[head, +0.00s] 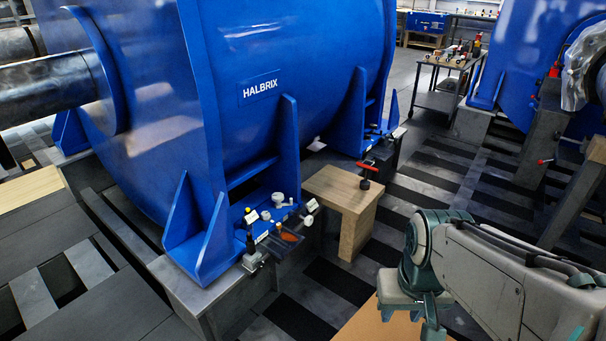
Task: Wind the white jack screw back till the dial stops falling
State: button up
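A cluster of small white parts sits at the near foot of the blue motor (262,88) marked HALBRIX. It includes a white round piece (278,198), a white knob-like piece (265,215) and a white piece to the right (312,205). Which of these is the white jack screw and which the dial is too small to tell, and no reading is legible. My gripper (431,325) points down at the bottom edge, right of the motor foot and well apart from it. Its fingertips are partly cut off, so its opening does not show.
An orange item (289,238) lies on a dark tray by the foot. A cart (440,100) and another blue motor stand behind.

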aim_at(278, 197)
jog(key=z, duration=0.3)
jog(key=i, duration=1.25)
jog(key=u, duration=0.5)
jog(key=i, duration=0.9)
jog(key=u, duration=1.2)
jog(key=i, duration=0.4)
jog(key=u, duration=0.35)
